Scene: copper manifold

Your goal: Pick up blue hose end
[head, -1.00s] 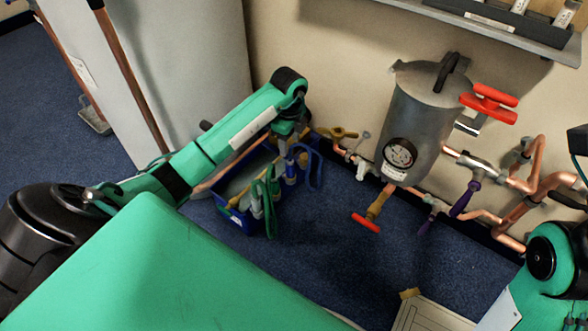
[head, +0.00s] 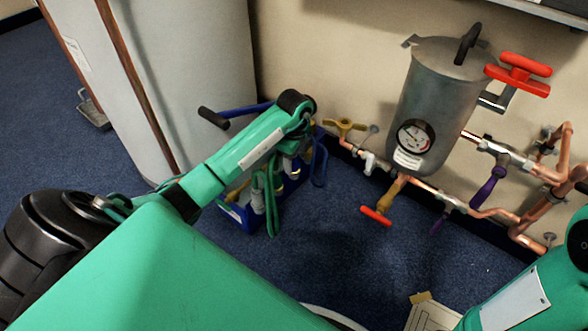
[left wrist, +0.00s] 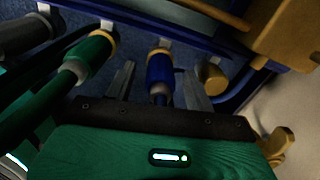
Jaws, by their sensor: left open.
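The blue hose end (left wrist: 160,72) hangs at the rim of the blue crate in the left wrist view, between my two fingers. My left gripper (left wrist: 158,80) is open, one finger on each side of it, and I see no clear contact. In the head view the left gripper is mostly hidden under its wrist, above the crate (head: 232,222). The blue hose (head: 320,165) loops out at the crate's right side. A green hose end (left wrist: 95,50) is to the left of the blue one. My right gripper is out of view; only its arm shows at lower right.
A brass-coloured end (left wrist: 212,75) is close to the right finger. Green hose (head: 268,200) hangs over the crate's front. The grey tank (head: 430,100) with copper pipes and valves stands to the right.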

